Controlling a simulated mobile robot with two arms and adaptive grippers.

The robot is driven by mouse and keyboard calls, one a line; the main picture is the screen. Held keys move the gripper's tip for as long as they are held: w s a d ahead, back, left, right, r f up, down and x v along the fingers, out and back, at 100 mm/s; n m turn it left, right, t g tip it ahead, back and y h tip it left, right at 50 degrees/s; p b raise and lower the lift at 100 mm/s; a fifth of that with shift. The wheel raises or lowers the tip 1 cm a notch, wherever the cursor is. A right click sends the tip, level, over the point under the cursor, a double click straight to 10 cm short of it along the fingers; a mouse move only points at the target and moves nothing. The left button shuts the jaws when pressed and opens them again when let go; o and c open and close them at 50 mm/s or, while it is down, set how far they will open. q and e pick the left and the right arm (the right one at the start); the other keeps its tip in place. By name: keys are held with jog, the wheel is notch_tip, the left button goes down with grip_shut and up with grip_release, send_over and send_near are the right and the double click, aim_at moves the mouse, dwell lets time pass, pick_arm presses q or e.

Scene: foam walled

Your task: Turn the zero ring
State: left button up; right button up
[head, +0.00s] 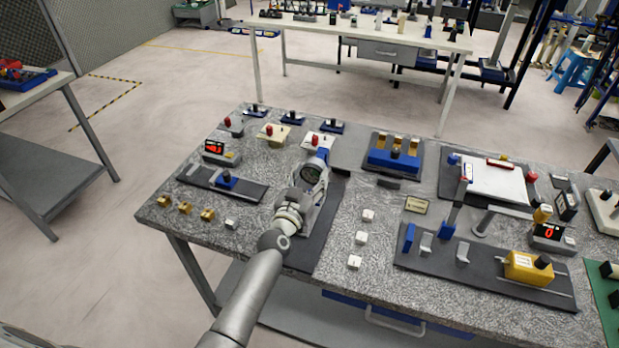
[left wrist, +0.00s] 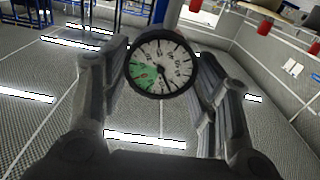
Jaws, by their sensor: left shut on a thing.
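The dial gauge (head: 311,174) stands upright on the granite table, on a post with a blue part. In the left wrist view its white dial face (left wrist: 165,60) has a green sector at the left and a dark needle. The dark zero ring (left wrist: 160,97) runs around the face. My left gripper (head: 301,186) reaches the gauge from the front. In the left wrist view its two fingers (left wrist: 160,72) lie on either side of the ring, shut on it. The back of the ring is hidden. My right gripper is not in view.
On the granite table (head: 345,250), a red-display box (head: 219,150) stands left of the gauge and white blocks (head: 361,238) lie to its right. A blue fixture (head: 393,158) stands behind right. Brass blocks (head: 185,208) lie near the left edge.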

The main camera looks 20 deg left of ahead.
pick_arm(q)
jog(key=shift+n, duration=0.3)
jog(key=n, duration=0.3)
jog(key=shift+n, duration=0.3)
jog(key=n+b, duration=0.1)
jog(key=n, duration=0.3)
jog(key=shift+a+f+n, duration=0.1)
jog(key=shift+n, duration=0.2)
jog(key=n, duration=0.4)
jog(key=shift+n, duration=0.3)
jog(key=shift+f+n+b, duration=0.1)
jog(key=shift+n+b, duration=0.35)
jog(key=shift+n, duration=1.75)
jog(key=o, duration=1)
